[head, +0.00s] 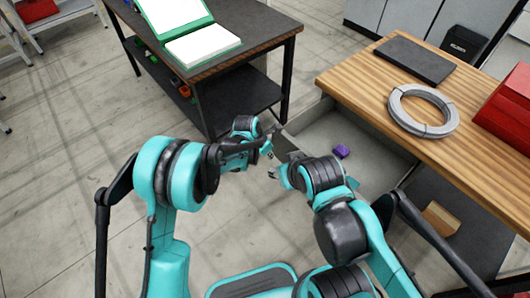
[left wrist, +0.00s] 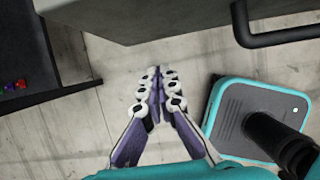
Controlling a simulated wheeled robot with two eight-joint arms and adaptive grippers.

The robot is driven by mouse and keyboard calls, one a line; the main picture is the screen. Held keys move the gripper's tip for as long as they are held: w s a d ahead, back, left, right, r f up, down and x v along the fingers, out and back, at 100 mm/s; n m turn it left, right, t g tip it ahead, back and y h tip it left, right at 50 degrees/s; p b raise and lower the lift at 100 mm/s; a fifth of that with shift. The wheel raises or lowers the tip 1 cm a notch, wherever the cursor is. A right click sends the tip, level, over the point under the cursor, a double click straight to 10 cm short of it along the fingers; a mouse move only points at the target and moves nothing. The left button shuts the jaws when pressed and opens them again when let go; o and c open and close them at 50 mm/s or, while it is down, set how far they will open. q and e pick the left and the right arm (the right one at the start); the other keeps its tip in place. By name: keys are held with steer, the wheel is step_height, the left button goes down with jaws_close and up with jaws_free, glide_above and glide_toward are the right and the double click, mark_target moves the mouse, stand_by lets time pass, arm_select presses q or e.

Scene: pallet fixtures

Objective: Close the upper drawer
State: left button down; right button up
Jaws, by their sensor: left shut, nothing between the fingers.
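The upper drawer (head: 372,126) is pulled out from under the wooden worktop (head: 345,82), and a small purple object (head: 341,151) lies in it. The left wrist view shows a grey panel (left wrist: 150,18), seemingly the drawer, and a black bar handle (left wrist: 282,37) at upper right. My left gripper (head: 268,150) is beside the drawer's near left end. Its fingers (left wrist: 160,75) are together and empty, over the floor and apart from the handle. My right gripper (head: 273,174) is close by, in front of the drawer; its fingers are too small to judge. My arms hide part of the drawer front.
A coil of grey cable (head: 424,110), a dark flat panel (head: 415,60) and a red box (head: 507,108) are on the worktop. A wooden block (head: 440,218) lies below it. A dark table (head: 255,30) with a green binder (head: 200,42) stands behind left. Floor between is clear.

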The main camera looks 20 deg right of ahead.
mark_target(278, 150)
arm_select(q)
steer(key=d, duration=0.1)
steer(key=w+d, duration=0.1)
steer(key=d+f+b, duration=0.1)
steer(key=d, duration=0.1)
steer(key=shift+w, duration=0.3)
steer(key=shift+r, duration=0.1)
